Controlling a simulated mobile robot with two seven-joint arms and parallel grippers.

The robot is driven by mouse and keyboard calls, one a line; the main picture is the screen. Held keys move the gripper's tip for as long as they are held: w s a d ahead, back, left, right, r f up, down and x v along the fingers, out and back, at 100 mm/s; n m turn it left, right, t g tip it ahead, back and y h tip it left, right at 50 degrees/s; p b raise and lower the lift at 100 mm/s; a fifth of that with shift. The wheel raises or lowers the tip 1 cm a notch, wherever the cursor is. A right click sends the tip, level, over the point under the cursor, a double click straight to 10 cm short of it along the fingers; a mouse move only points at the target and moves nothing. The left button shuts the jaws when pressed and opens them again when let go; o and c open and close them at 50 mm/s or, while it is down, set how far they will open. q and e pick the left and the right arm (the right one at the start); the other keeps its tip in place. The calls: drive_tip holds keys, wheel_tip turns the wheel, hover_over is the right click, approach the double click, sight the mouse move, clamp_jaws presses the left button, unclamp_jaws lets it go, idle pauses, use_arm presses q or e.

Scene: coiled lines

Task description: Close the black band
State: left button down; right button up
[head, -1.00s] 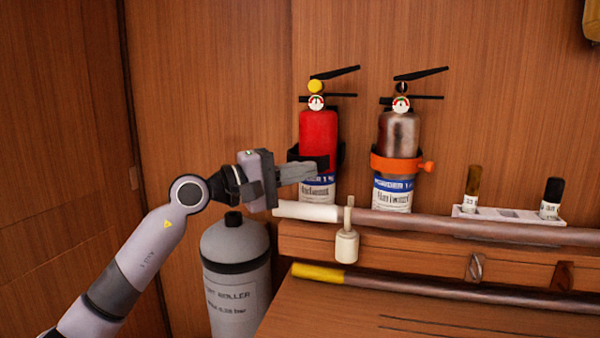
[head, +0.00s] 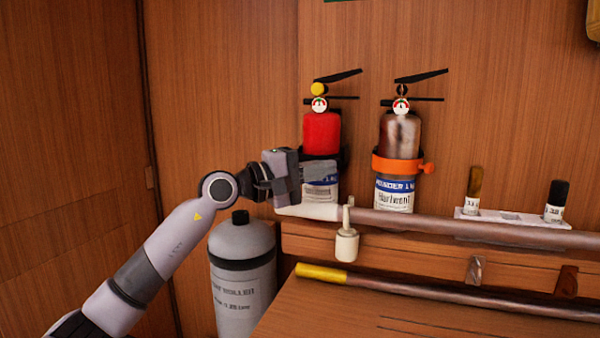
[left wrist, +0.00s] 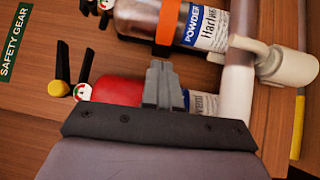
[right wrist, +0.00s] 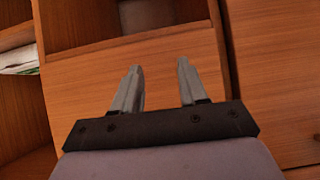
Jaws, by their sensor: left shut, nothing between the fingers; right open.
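The red fire extinguisher (head: 321,132) stands upright against the wooden wall in the head view. A black band (head: 343,160) is around its lower body, just above the label. My left gripper covers much of the band's front, so I cannot tell if it is closed. My left gripper (head: 322,174) is shut and empty, with its fingers in front of the extinguisher's label. In the left wrist view the shut fingers (left wrist: 162,68) lie across the red extinguisher (left wrist: 118,90); contact is unclear. My right gripper (right wrist: 157,72) is open and empty before wooden panels.
A metallic extinguisher (head: 399,135) with an orange band (head: 397,164) stands to the right. A rail (head: 450,224) with a white end runs below, with a white hanging fitting (head: 346,245). A grey cylinder (head: 243,295) with a dark strap stands lower left.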

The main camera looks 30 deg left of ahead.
use_arm(q)
drive_tip(key=shift+x, duration=1.05)
drive_tip(key=shift+w+d+b, duration=0.2)
drive_tip(key=shift+d+b, duration=0.05)
drive_tip(key=shift+b, duration=0.1)
use_arm(e)
drive_tip(key=shift+w+a, duration=0.1)
drive_tip(key=shift+a, duration=0.1)
use_arm(q)
drive_tip(key=shift+w+r, duration=0.1)
use_arm(e)
drive_tip(key=shift+f, duration=0.1)
drive_tip(key=shift+f, duration=0.15)
